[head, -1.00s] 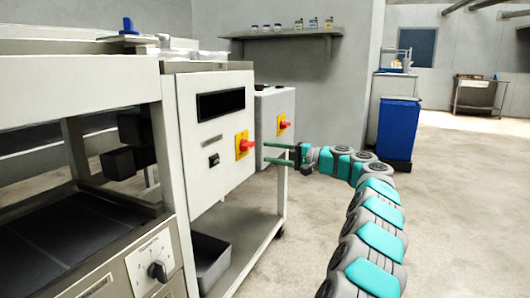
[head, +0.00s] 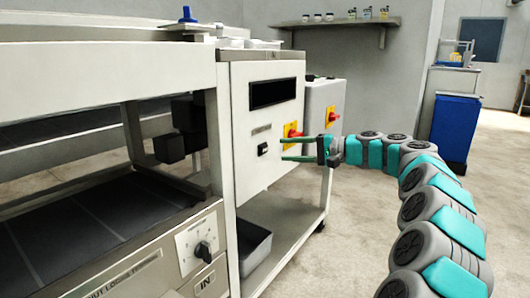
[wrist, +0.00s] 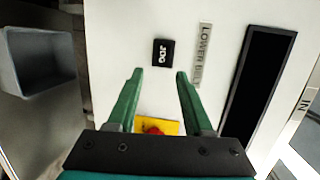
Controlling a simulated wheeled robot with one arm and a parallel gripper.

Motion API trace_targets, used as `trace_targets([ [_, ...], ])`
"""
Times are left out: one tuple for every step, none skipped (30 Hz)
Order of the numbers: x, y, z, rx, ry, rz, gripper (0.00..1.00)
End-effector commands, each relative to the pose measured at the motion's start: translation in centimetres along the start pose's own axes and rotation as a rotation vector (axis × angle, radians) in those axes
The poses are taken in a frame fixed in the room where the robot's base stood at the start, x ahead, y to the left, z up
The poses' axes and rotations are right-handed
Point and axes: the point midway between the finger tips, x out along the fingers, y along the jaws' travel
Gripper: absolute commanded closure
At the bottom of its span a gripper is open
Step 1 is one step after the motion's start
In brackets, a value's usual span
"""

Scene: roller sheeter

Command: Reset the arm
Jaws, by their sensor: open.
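My gripper (head: 282,149) has two green fingers. They are apart with nothing between them, in front of the white control panel (head: 285,175). In the wrist view my gripper (wrist: 159,73) points at the panel, with the black JOG switch (wrist: 162,52) just beyond and between the fingertips. The red knob on a yellow plate (wrist: 157,128) shows between the finger bases, partly hidden by the gripper body. In the head view the JOG switch (head: 262,149) is left of the fingertips, and the red knob (head: 293,131) is just above them. I cannot tell whether the fingers touch the panel.
The sheeter frame (head: 100,65) and its dark belt (head: 75,225) fill the left. A grey bin (head: 245,250) sits on the cart's lower shelf. A second box with a red knob (head: 333,116) stands behind. A blue bin (head: 455,130) is at right; floor around it is clear.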

Motion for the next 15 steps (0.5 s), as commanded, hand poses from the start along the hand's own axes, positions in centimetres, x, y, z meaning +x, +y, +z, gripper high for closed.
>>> trace_targets([
  [0.8, -0.3, 2.5, -0.005, -0.037, 0.030, 0.49],
  [1.4, -0.3, 4.0, -0.008, -0.060, 0.053, 0.49],
  [1.9, -0.1, 5.8, -0.015, -0.086, 0.085, 0.49],
  [2.3, 0.1, 7.2, -0.017, -0.107, 0.110, 0.49],
  [2.6, 0.3, 8.8, -0.023, -0.127, 0.135, 0.49],
  [3.0, 0.6, 10.7, -0.033, -0.151, 0.171, 0.49],
  [3.2, 1.1, 12.1, -0.038, -0.170, 0.200, 0.49],
  [3.4, 1.4, 13.6, -0.045, -0.188, 0.227, 0.49],
  [3.4, 1.9, 15.5, -0.058, -0.210, 0.266, 0.49],
  [3.5, 2.5, 16.9, -0.064, -0.227, 0.298, 0.49],
  [3.4, 3.0, 18.3, -0.073, -0.242, 0.329, 0.49],
  [3.2, 3.7, 20.1, -0.087, -0.259, 0.369, 0.49],
  [3.1, 4.5, 21.5, -0.094, -0.274, 0.403, 0.49],
  [2.8, 5.1, 22.8, -0.105, -0.286, 0.437, 0.49],
  [2.4, 6.0, 24.5, -0.120, -0.300, 0.480, 0.49],
])
